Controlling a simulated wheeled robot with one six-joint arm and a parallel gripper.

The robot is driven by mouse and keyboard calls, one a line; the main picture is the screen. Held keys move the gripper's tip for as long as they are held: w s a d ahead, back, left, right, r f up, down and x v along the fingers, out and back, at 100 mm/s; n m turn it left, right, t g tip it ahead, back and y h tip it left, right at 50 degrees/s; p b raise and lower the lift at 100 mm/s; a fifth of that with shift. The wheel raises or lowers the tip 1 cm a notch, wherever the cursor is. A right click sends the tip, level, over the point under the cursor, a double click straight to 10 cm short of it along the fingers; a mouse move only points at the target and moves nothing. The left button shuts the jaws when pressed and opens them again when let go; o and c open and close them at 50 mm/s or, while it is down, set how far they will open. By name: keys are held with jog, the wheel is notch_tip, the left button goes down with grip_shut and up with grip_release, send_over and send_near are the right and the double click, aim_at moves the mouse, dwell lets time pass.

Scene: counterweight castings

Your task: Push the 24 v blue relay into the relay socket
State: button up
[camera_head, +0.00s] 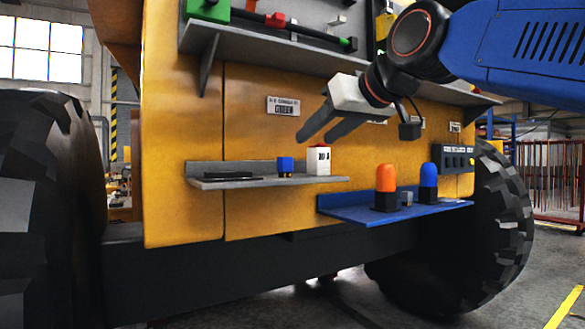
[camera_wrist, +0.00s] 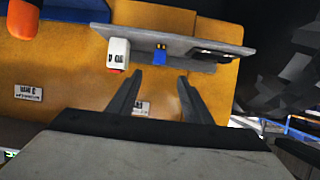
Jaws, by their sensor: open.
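A small blue block, which looks like the blue relay (camera_head: 285,166), stands on a grey wall shelf (camera_head: 262,181); it also shows in the wrist view (camera_wrist: 161,53). My gripper (camera_head: 312,141) is open and empty, above and in front of that shelf. In the wrist view its two fingers (camera_wrist: 160,74) are apart, with the blue block beyond the gap between them. A dark panel (camera_head: 454,158) with a label and several dark square parts is on the yellow wall at the right. It may hold the relay socket, but I cannot tell.
A white box (camera_head: 319,161) with a red top stands close right of the blue block. Flat dark items (camera_head: 229,175) lie at the shelf's left. A blue shelf (camera_head: 345,209) holds an orange beacon (camera_head: 386,178), a blue beacon (camera_head: 429,177) and a small grey block (camera_head: 406,198).

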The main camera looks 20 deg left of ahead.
aim_at(288, 163)
jog(key=x, duration=1.6)
jog(key=shift+w+f, duration=0.15)
jog(key=shift+f, duration=0.3)
jog(key=c, duration=1.1)
